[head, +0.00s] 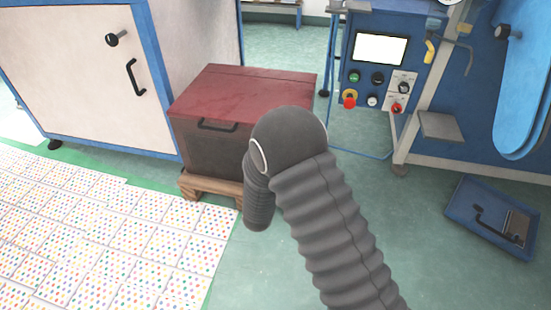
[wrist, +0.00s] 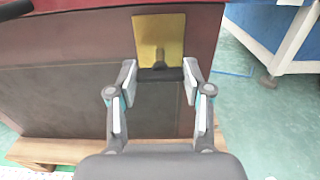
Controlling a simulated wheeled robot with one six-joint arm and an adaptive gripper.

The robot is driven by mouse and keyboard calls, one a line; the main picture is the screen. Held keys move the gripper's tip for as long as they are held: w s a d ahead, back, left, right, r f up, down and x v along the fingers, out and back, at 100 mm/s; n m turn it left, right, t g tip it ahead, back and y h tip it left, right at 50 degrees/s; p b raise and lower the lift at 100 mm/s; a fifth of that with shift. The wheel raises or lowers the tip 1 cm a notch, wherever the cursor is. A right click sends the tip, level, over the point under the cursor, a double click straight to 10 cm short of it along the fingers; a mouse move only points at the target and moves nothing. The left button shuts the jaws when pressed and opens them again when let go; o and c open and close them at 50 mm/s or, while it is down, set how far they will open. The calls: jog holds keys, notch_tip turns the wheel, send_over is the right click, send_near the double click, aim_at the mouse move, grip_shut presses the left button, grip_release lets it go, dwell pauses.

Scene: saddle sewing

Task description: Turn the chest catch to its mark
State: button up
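The chest (head: 205,145) has a dark red lid (head: 245,92) and brown sides, and stands on a wooden pallet in the head view. The lid is shut. In the wrist view the chest front (wrist: 60,100) fills much of the picture. A brass plate (wrist: 158,35) is on it, with a small dark catch (wrist: 159,65) at its lower part. My gripper (wrist: 161,78) is in front of the catch with its two fingers apart, one on each side. I cannot tell whether they touch it. No mark can be made out. In the head view my arm hides the gripper and catch.
A black handle (head: 217,125) sits on the chest front. The wooden pallet (head: 195,187) juts out below. A white and blue cabinet (head: 75,75) is close at left, a machine with a control panel (head: 380,75) at right. A blue box (head: 490,220) lies on the floor at right.

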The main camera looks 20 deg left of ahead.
jog(key=shift+n, duration=0.3)
jog(key=n+p, duration=0.5)
jog(key=n, duration=1.2)
jog(key=shift+a, duration=0.15)
jog(key=shift+f+n+p, duration=0.1)
jog(key=shift+n+p, duration=0.2)
dwell(0.4)
jog(key=o, duration=1.2)
jog(key=shift+c, duration=0.2)
